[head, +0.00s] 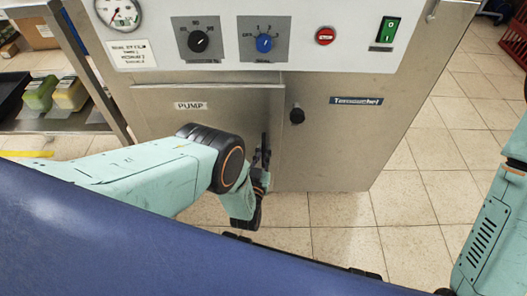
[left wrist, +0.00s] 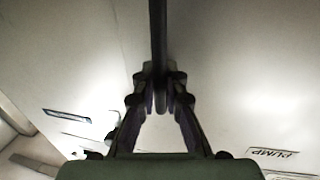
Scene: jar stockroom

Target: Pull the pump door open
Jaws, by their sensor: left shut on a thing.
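The pump door (head: 160,125) is a grey metal panel with a "PUMP" label on the front of the steel machine, in the head view. The label also shows upside down in the left wrist view (left wrist: 272,153). A dark upright bar handle (left wrist: 158,35) is at the door's right side. My left gripper (head: 264,160) is at this handle, its fingers (left wrist: 160,95) shut around the bar. My arm hides the lower part of the door. I cannot tell whether the door is flush or slightly ajar.
The control panel (head: 340,60) with dials and switches is above. A shelf (head: 75,122) with yellow-green containers stands left. Tiled floor (head: 440,190) is clear right of the machine.

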